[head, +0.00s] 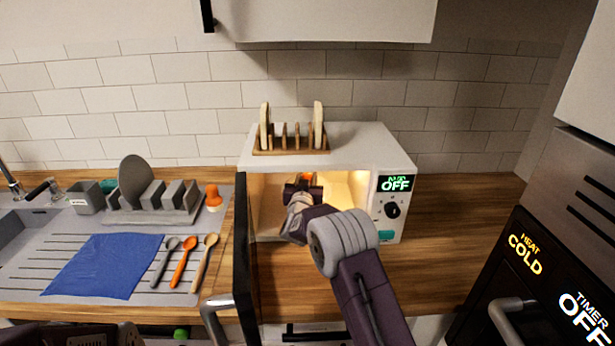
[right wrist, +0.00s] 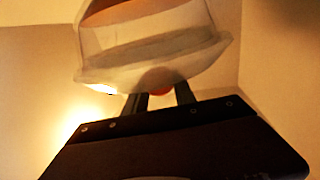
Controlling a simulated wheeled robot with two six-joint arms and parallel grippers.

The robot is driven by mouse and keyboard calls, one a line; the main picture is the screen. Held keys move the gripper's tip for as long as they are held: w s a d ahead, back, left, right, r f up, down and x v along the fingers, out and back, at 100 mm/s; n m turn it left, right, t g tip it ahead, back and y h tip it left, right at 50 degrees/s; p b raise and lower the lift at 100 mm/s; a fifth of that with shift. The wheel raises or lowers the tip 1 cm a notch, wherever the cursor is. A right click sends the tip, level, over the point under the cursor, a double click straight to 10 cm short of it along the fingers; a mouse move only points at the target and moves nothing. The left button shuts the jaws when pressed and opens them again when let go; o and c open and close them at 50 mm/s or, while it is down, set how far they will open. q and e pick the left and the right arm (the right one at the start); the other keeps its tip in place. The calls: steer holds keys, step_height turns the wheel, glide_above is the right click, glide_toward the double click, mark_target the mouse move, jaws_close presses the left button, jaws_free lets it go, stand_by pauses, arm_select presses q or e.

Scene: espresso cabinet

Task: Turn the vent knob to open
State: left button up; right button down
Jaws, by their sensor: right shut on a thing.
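A small red knob (right wrist: 159,83) sits low on the front of a clear, pale container (right wrist: 150,55) in the right wrist view. My right gripper (right wrist: 160,93) has its two dark fingers on either side of this knob and is shut on it. In the head view my right gripper (head: 303,184) reaches through the open front of the white microwave (head: 350,145). It hides most of the container there; only a bit of orange (head: 308,176) shows past it. Which way the knob is turned cannot be made out.
The microwave's dark door (head: 242,270) stands open towards me, left of my right arm. Its panel display (head: 396,184) reads OFF. A wooden rack (head: 290,150) stands on top. Left are three spoons (head: 183,260), a blue cloth (head: 105,265) and a grey dish rack (head: 150,212).

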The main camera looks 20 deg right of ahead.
steer(key=shift+m+g+h, duration=0.3)
steer(key=shift+m+h, duration=0.2)
stand_by(0.9)
steer(key=c, duration=1)
jaws_free()
steer(key=shift+s+a+f+b, duration=0.1)
steer(key=shift+s+a+b, duration=0.15)
steer(key=shift+b, duration=0.25)
steer(key=b+v, duration=0.3)
steer(key=b, duration=0.1)
steer(key=b+v, duration=0.4)
steer(key=shift+s+f, duration=0.15)
steer(key=shift+f, duration=0.1)
steer(key=shift+s+a+r+b, duration=0.25)
steer(key=shift+s+r+b, duration=0.1)
steer(key=shift+s+b, duration=0.15)
